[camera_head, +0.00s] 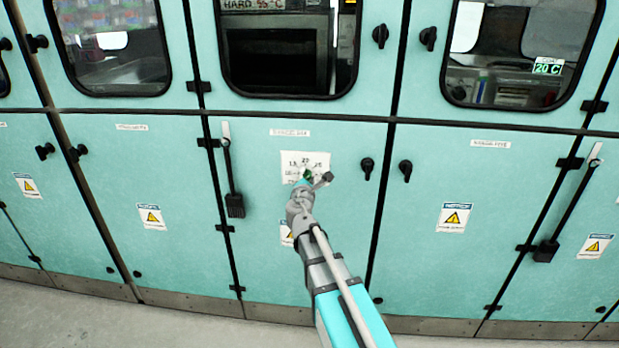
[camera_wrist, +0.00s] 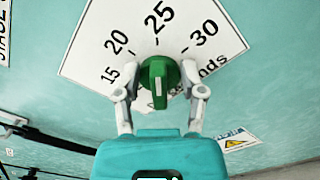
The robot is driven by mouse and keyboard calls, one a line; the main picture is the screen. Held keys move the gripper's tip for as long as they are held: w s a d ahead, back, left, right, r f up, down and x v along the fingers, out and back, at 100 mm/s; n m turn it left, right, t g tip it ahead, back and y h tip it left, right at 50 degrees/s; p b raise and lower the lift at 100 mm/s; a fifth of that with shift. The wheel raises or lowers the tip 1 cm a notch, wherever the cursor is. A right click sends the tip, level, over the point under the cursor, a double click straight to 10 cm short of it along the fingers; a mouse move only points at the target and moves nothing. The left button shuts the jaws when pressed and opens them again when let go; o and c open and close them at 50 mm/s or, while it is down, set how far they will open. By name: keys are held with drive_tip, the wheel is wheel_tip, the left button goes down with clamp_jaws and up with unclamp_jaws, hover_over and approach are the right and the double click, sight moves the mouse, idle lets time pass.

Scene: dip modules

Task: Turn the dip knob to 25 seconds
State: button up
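The green dip knob (camera_wrist: 158,82) sits on a white dial card (camera_wrist: 95,45) marked 15, 20, 25, 30 and seconds. The knob's ridge stands nearly upright in the wrist view, with a white line on its lower part and its upper end towards the 25 side. My gripper (camera_wrist: 160,72) has one finger on each side of the knob, with small gaps showing, so it looks open around it. In the head view the card (camera_head: 291,160) is on a teal cabinet door, and my gripper (camera_head: 312,180) partly hides the card and knob.
A black lever (camera_head: 234,203) hangs left of the card. A black door handle (camera_head: 367,168) is to its right. A warning label (camera_wrist: 236,141) is at lower right in the wrist view. The cabinet doors around are flat, with windows above.

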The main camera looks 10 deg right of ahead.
idle(0.3)
drive_tip(key=v, duration=1.2)
idle(0.3)
